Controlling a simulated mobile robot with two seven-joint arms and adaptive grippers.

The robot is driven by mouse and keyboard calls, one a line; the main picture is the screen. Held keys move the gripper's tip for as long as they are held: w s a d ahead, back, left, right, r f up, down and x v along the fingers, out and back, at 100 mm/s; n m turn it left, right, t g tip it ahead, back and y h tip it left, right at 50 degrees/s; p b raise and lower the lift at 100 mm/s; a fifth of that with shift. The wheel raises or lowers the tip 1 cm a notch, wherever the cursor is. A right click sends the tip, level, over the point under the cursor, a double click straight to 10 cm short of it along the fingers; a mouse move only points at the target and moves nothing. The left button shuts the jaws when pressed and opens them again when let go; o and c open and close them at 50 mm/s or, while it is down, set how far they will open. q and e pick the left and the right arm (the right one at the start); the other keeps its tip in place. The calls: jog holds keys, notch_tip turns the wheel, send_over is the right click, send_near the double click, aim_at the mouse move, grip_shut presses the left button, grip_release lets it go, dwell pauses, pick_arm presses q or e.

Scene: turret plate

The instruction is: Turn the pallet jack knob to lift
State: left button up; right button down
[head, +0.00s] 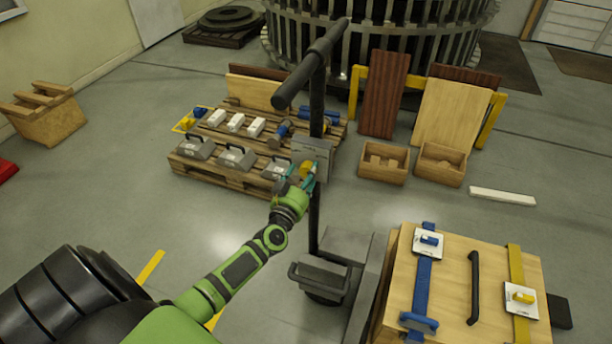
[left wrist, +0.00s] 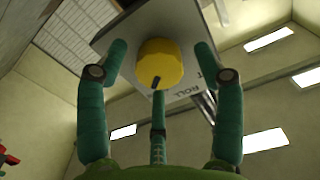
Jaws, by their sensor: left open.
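The pallet jack's knob (left wrist: 160,64) is round and yellow with a dark pointer mark. It sits on a grey label plate (left wrist: 140,22), where the word "ROLL" can be read at the right. In the head view the plate (head: 312,152) is on the jack's dark upright post (head: 315,210), and the knob (head: 306,170) shows partly behind my fingers. My left gripper (head: 308,180) is at the plate. In the left wrist view its green fingers (left wrist: 160,75) are open on either side of the knob, with gaps visible. My right gripper is not in view.
The jack's black T-handle (head: 312,65) rises above the plate. A wooden pallet (head: 215,175) with tools and grey weights stands behind. A wooden crate (head: 455,275) with blue and yellow straps is at the lower right. Open floor lies left of my arm.

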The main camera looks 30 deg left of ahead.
pick_arm(q)
jog(key=shift+w, duration=0.15)
jog(key=c, duration=1.1)
jog(key=shift+c, duration=0.3)
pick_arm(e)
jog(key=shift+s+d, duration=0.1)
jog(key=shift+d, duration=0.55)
pick_arm(q)
jog(key=shift+n, duration=0.3)
jog(key=n, duration=0.4)
jog(key=shift+r+n, duration=0.1)
jog(key=shift+n, duration=0.3)
jog(key=n+b, duration=0.1)
jog(key=n, duration=0.3)
jog(key=shift+a+n, duration=0.1)
jog(key=shift+n, duration=0.2)
jog(key=n+b, duration=0.1)
jog(key=n, duration=0.4)
jog(key=shift+n+b, duration=0.4)
jog(key=shift+n, duration=2.1)
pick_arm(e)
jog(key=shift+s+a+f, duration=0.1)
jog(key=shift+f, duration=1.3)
